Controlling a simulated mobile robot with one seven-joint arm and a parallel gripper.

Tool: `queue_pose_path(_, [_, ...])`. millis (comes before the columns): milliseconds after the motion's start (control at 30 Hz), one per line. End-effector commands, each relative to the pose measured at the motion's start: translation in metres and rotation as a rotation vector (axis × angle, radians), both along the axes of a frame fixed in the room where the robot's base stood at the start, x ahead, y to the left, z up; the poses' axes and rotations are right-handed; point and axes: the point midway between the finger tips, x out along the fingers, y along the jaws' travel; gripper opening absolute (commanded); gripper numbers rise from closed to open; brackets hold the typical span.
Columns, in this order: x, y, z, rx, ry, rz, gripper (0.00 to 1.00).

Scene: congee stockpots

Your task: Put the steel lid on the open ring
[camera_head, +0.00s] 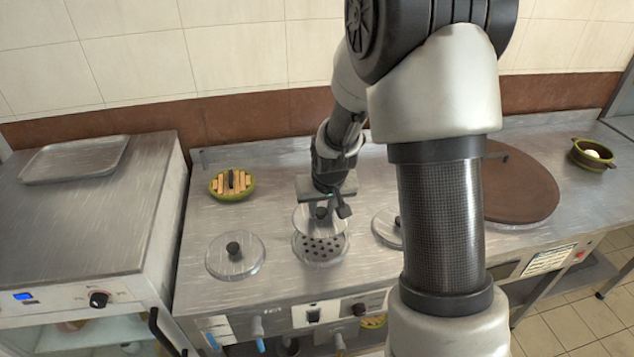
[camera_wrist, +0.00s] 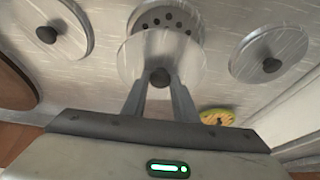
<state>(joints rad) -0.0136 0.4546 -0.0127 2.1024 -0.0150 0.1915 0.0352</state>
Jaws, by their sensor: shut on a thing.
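My gripper (camera_head: 321,208) is shut on the dark knob of the steel lid (camera_head: 304,217) and holds the lid over the back part of the open ring. The open ring (camera_head: 320,249) shows a round plate with several dark holes, between two rings covered by lids. In the wrist view my fingers (camera_wrist: 160,82) close on the knob, and the lid (camera_wrist: 135,55) overlaps part of the open ring (camera_wrist: 166,15). The lid is not centred on the ring in either view. I cannot tell how high it is above the surface.
A lidded ring (camera_head: 235,256) is at left and another lid (camera_head: 387,228) at right, partly behind my arm. A green bowl with a slatted wooden top (camera_head: 232,184) stands at the back. A large brown disc (camera_head: 515,190) and a green pot (camera_head: 592,153) are farther right.

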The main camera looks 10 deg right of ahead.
Motion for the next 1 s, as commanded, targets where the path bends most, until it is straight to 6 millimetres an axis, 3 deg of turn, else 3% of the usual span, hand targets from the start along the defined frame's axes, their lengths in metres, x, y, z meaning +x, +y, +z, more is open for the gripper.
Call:
queue_pose_path(267, [-0.012,0.001,-0.008,0.001,-0.001,0.004,0.02])
queue_pose_path(733, [-0.012,0.001,-0.053,0.001,0.0,0.004,0.02])
queue_pose_path(1000, [-0.011,0.001,-0.059,0.001,-0.001,0.004,0.02])
